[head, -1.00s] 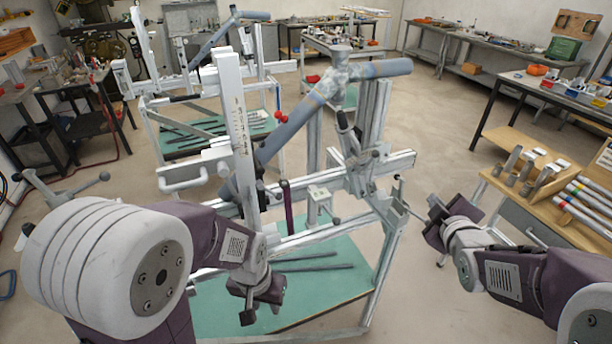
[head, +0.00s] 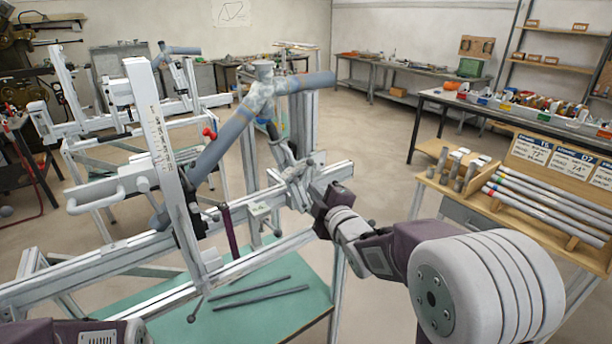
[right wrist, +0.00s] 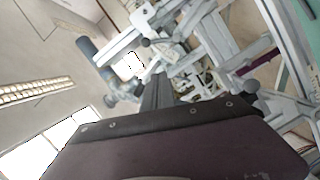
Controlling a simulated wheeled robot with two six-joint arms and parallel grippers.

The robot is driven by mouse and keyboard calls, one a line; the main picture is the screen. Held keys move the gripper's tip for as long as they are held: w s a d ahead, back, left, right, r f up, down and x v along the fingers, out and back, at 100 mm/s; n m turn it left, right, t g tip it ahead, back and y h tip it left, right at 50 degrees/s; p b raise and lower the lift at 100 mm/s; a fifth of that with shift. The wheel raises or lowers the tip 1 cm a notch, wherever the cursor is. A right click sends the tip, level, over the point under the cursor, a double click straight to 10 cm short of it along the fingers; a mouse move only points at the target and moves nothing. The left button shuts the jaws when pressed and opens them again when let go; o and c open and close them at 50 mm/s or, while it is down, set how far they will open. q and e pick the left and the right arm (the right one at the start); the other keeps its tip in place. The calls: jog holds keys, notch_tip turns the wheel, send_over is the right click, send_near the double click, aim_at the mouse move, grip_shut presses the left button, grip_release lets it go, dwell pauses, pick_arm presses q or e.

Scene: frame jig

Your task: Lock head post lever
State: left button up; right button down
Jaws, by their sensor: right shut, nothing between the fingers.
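The frame jig has a white main beam (head: 120,262) and a tall white post (head: 160,150). Grey-blue tubes (head: 215,145) meet at a mottled joint (head: 262,92) by the metal head post (head: 303,115). A dark clamp handle (head: 272,132) leans below that joint. My right gripper (head: 316,192) is shut and empty at the clamp block (head: 293,172) low on the head post. It hides the small lever there, and I cannot tell whether they touch. In the right wrist view its dark fingers (right wrist: 157,92) point at the jig's clamps and knobs. My left gripper is out of view.
A green tray (head: 250,320) with dark rods lies under the jig. A wooden bench (head: 455,192) with tubes and cylinders stands at the right. Another jig (head: 110,140) stands behind on the left. The floor (head: 375,150) behind the head post is open.

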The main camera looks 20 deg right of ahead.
jog(key=p, duration=0.2)
send_near(304, 172)
jog(key=w+a+r, duration=0.2)
jog(key=w+a, duration=0.1)
jog(key=w, duration=0.1)
jog(key=shift+w+d+f+p, duration=0.35)
jog(key=shift+w+d+f, duration=0.05)
jog(key=shift+w+d, duration=0.2)
jog(key=shift+w+d+f+p, duration=0.3)
jog(key=shift+w+d+f, duration=0.15)
jog(key=shift+w+d, duration=0.15)
jog(key=shift+a+r, duration=0.1)
jog(key=shift+a, duration=0.1)
